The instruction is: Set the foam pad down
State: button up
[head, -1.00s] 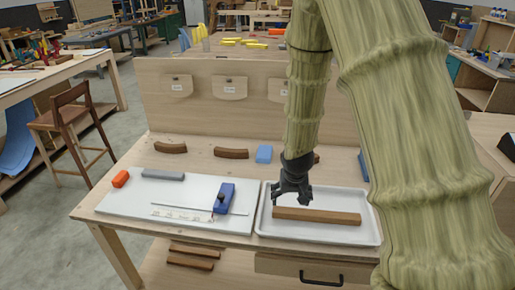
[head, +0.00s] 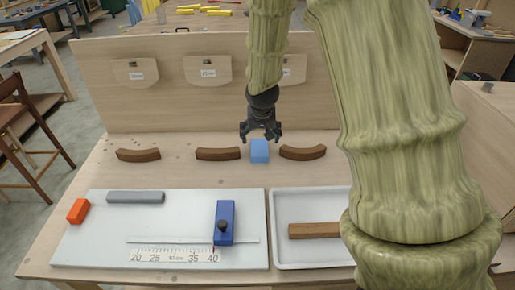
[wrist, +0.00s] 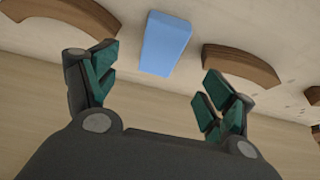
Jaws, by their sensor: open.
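The foam pad, a light blue block (head: 260,152), stands on the workbench between two curved brown wooden pieces. It also shows in the wrist view (wrist: 165,43), beyond and between my fingers. My gripper (head: 260,138) is open and empty, just above or behind the pad in the head view. In the wrist view the dark green finger pads are spread apart and do not touch the block. The exact gap between gripper and pad cannot be told.
Curved brown pieces (head: 218,154) (head: 303,152) flank the pad closely. A white board (head: 90,240) carries a grey bar (head: 135,197), an orange block (head: 78,211) and a blue sliding stop (head: 224,222). A white tray (head: 300,257) holds a brown bar (head: 315,230). An upright wooden panel (head: 110,105) stands behind.

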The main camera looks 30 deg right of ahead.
aim_at(259, 147)
jog(key=shift+d+f, duration=0.15)
jog(key=shift+f, duration=0.2)
jog(key=w+f, duration=0.2)
jog(key=f, duration=0.1)
jog(key=shift+w+d, duration=0.15)
jog(key=shift+w, duration=0.15)
jog(key=shift+s+d+p, duration=0.1)
jog(key=shift+s+p, duration=0.35)
jog(key=shift+s, duration=0.05)
jog(key=p+x, duration=0.1)
jog(key=x, duration=0.1)
jog(key=shift+w+d+f, duration=0.1)
jog(key=shift+w+f, duration=0.2)
jog(key=shift+d+f, duration=0.15)
jog(key=shift+f, duration=0.45)
jog(key=shift+w+d+f+p, duration=0.1)
jog(key=shift+w+f+p, duration=0.25)
jog(key=shift+f, duration=0.25)
jog(key=shift+s, duration=0.1)
jog(key=c, duration=0.9)
jog(key=shift+r, duration=0.1)
jog(key=shift+c, duration=0.2)
